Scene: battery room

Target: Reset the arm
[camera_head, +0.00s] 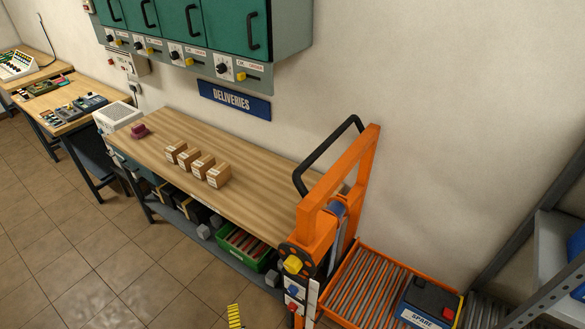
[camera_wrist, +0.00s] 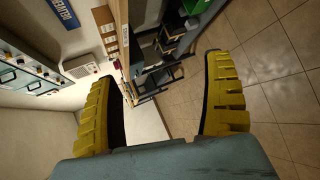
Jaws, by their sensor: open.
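My gripper (camera_wrist: 160,70) shows in the wrist view with its two yellow ridged fingers spread wide apart. It is open and nothing is between the fingers. The wrist view is turned on its side and looks past the fingers to the wooden bench, the wall and the tiled floor. In the head view, a small yellow and black striped piece shows at the bottom edge, and I cannot tell whether it is part of my gripper. The rest of my arm is not clearly visible there.
Green cabinets (camera_head: 180,25) hang above. An orange frame (camera_head: 341,185) stands at the bench's right end, near a roller tray (camera_head: 365,280) with a dark battery (camera_head: 428,303).

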